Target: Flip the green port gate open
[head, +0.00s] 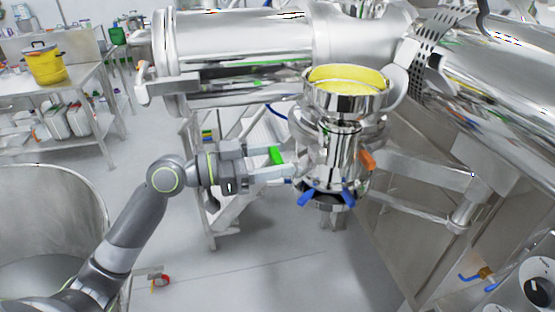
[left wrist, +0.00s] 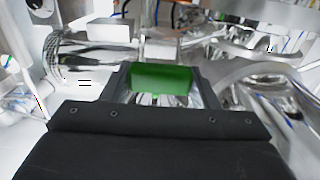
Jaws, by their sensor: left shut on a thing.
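The green port gate (head: 276,155) is a small green flap on the left side of the steel machine, below the yellow-filled hopper. It also shows as a green rectangle in the middle of the left wrist view (left wrist: 160,78). My left gripper (head: 275,162) reaches in from the left with its fingers around the green gate and is shut on it. In the left wrist view the dark gripper fingers (left wrist: 158,90) flank the green piece. The gate's hinge and the port behind it are hidden. My right gripper is not in view.
A steel hopper (head: 346,102) with yellow contents stands above the gate. Blue handles (head: 328,195) and an orange handle (head: 366,160) stick out of the machine close by. A large steel drum (head: 235,38) lies behind. The floor (head: 250,265) in front is mostly clear.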

